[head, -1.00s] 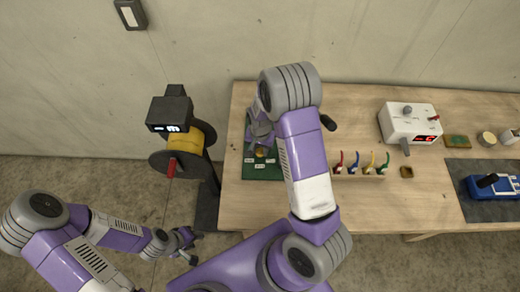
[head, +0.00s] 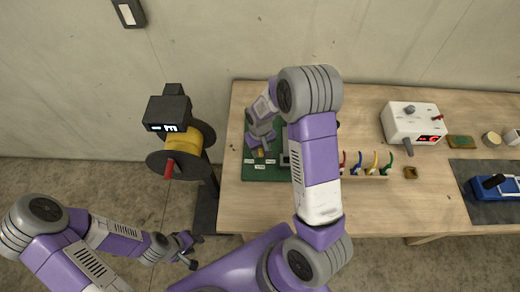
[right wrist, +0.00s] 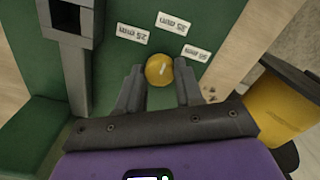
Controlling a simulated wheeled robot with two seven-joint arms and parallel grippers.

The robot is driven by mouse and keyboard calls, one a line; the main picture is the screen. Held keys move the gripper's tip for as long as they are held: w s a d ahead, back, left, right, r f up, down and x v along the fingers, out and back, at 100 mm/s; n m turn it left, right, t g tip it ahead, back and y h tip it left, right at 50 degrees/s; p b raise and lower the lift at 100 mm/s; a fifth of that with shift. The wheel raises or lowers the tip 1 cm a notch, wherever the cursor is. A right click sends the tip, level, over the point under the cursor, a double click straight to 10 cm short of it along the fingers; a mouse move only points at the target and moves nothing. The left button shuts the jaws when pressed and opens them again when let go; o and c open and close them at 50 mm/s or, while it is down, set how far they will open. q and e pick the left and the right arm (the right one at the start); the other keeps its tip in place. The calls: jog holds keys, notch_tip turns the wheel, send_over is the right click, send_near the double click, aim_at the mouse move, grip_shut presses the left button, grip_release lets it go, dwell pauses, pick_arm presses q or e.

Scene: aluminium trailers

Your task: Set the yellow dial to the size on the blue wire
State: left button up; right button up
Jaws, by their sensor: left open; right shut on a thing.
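The yellow dial (right wrist: 159,70) is a round knob with a short pale mark on the green board (right wrist: 112,62). In the right wrist view my right gripper (right wrist: 158,88) has a finger on each side of the dial and is shut on it. White labels (right wrist: 133,34) lie around the dial; their print is upside down and small. In the head view my right gripper (head: 262,143) is over the green board and mostly hides the dial. The blue wire (head: 357,162) stands in a wooden rack; no size is readable on it. My left gripper (head: 188,250) is open and empty, off the table.
A yellow spool (head: 196,140) on a dark stand is left of the table (head: 430,210). Red, yellow and green wires share the rack. A white box (head: 410,122) with a red display and a blue tool (head: 496,190) on a dark mat are to the right.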

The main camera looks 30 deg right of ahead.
aim_at(260, 152)
dwell(0.5)
jog(key=o, duration=1)
jog(key=shift+o, duration=0.2)
notch_tip(260, 152, up, 8)
jog(key=shift+f, duration=0.2)
